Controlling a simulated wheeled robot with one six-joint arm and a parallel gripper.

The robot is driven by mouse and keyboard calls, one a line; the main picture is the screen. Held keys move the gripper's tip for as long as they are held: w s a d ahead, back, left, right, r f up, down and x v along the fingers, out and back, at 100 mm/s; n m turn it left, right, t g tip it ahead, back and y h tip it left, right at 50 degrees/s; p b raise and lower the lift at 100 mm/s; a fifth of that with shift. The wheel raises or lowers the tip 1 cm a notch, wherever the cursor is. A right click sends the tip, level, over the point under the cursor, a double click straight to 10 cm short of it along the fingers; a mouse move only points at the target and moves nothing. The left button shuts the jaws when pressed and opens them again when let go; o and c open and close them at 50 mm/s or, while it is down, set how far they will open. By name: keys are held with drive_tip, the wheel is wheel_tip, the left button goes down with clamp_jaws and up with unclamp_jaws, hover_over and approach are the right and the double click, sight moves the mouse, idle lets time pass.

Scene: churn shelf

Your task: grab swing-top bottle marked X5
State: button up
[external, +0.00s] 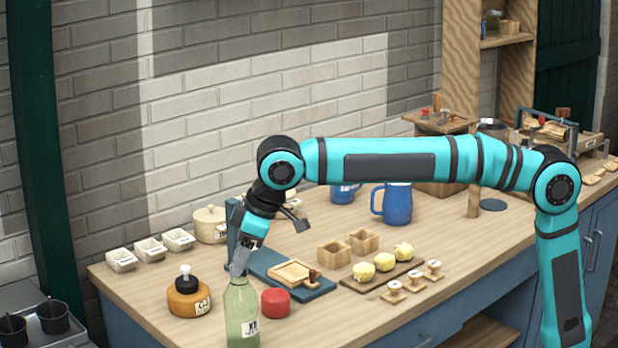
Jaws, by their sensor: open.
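A pale green glass bottle (240,312) stands upright near the front left edge of the wooden worktop. A small white label with dark marks is on its lower right side; the marks are too small to read. My gripper (240,264) points down at the bottle's top, with its fingers at the neck. The fingers hide the bottle's stopper and upper neck. The gripper is open; I cannot tell whether a finger touches the glass.
A red round lid-like object (276,303) sits close right of the bottle, and a brown jar (189,298) stands to its left. Behind are a blue board (259,262) and small white boxes (150,249). Blue jugs (397,205) stand further back, under my arm.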

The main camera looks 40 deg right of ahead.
drive_tip(key=shift+x, duration=1.55)
clamp_jaws()
drive_tip(key=shift+a+r, duration=0.1)
drive_tip(key=shift+r, duration=0.05)
